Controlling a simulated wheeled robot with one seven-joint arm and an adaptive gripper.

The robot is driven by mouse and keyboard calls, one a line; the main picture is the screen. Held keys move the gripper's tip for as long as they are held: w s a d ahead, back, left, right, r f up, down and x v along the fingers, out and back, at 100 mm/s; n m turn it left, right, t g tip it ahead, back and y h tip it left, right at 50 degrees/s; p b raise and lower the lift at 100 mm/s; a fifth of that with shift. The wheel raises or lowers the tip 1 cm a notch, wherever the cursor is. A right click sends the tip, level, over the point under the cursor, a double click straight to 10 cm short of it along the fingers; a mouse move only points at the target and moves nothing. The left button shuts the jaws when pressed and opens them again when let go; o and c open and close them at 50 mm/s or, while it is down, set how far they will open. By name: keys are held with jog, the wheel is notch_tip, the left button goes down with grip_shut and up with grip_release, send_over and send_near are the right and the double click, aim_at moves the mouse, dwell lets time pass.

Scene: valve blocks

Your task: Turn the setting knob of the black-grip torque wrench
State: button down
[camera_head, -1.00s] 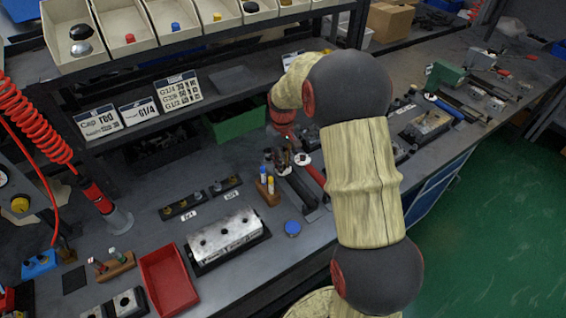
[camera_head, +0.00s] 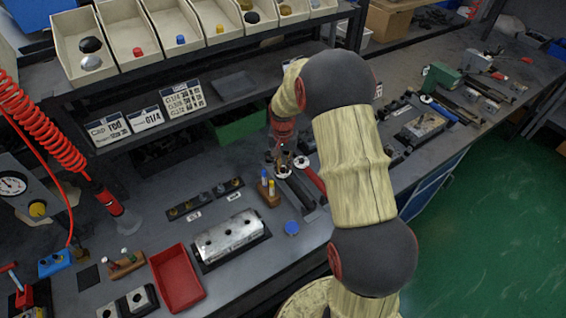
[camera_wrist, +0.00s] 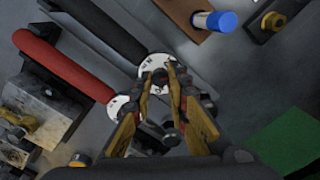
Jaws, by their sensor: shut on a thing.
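The black-grip torque wrench (camera_head: 299,192) lies on the bench in the head view, its grip pointing toward the front edge. In the wrist view its black grip (camera_wrist: 100,38) runs to the upper left from a white marked dial (camera_wrist: 150,64). My gripper (camera_wrist: 160,76) is over that dial, its yellowish fingers shut on the small dark setting knob at the centre. The fingers hide most of the knob. In the head view my gripper (camera_head: 282,160) is small and partly hidden, pointing down at the wrench end.
A red-grip wrench (camera_wrist: 62,66) lies alongside, its white dial (camera_wrist: 120,106) close to my left finger. A wooden holder with markers (camera_head: 268,192) stands left of the wrenches. A metal block (camera_head: 230,237) and red tray (camera_head: 178,279) lie further left. A shelf with bins rises behind.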

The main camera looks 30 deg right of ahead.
jog(key=m+p, duration=0.2)
jog(key=m, duration=0.3)
jog(key=shift+r+m, duration=0.15)
jog(key=shift+m, duration=0.15)
jog(key=m+p, duration=0.2)
jog(key=m, duration=0.2)
jog(key=shift+m, duration=0.4)
jog(key=c, duration=1.7)
grip_release()
